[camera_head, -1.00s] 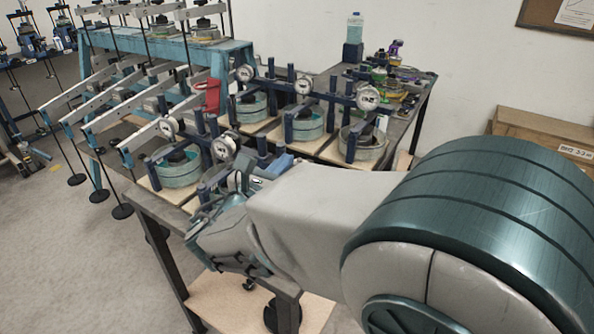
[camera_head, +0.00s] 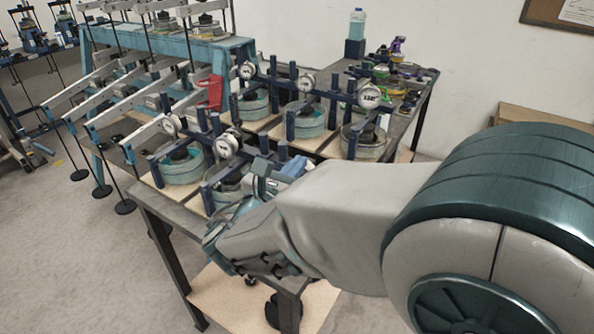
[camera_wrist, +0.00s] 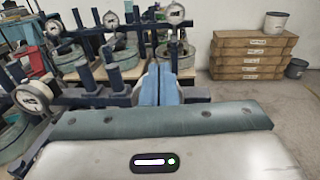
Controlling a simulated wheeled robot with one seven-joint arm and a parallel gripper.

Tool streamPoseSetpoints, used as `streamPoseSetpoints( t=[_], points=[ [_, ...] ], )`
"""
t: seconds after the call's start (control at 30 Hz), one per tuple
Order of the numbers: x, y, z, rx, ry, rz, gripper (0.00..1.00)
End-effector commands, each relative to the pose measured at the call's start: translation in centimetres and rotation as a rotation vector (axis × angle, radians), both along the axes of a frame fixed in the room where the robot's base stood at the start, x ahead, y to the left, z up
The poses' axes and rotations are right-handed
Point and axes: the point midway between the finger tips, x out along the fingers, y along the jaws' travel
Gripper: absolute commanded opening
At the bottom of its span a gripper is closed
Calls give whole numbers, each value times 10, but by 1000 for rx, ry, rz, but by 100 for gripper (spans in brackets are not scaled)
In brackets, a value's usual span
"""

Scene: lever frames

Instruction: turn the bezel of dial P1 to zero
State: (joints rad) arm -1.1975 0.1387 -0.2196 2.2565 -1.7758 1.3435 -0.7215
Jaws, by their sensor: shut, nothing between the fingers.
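Several round white dial gauges sit on dark blue frames over the green-blue cells on the bench. In the head view they include a front left dial (camera_head: 171,124), a front dial nearest my arm (camera_head: 227,145), and back dials at left (camera_head: 247,70), middle (camera_head: 306,82) and right (camera_head: 369,97). I cannot read which is P1. My gripper (camera_head: 293,167) is shut and empty, to the right of the front dial and apart from it. In the wrist view its blue fingers (camera_wrist: 158,84) are together, and the nearest dial (camera_wrist: 34,96) stands at the left, turned partly sideways.
Blue posts and crossbars crowd the bench around the dials. A light blue lever stand (camera_head: 215,60) with hanging rods is at the left. A bottle (camera_head: 356,24) stands at the back. Stacked cardboard boxes (camera_wrist: 248,55) are at the right, with open floor before them.

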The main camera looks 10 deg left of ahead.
Motion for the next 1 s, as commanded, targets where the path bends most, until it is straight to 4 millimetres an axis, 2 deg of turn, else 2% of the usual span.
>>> streamPoseSetpoints(
  t=[0.4, 1.0],
  points=[
    [-3, -10, -4, -2, 2, 0, 0],
    [-4, -11, -4, -2, 4, 2, 0]
  ],
)
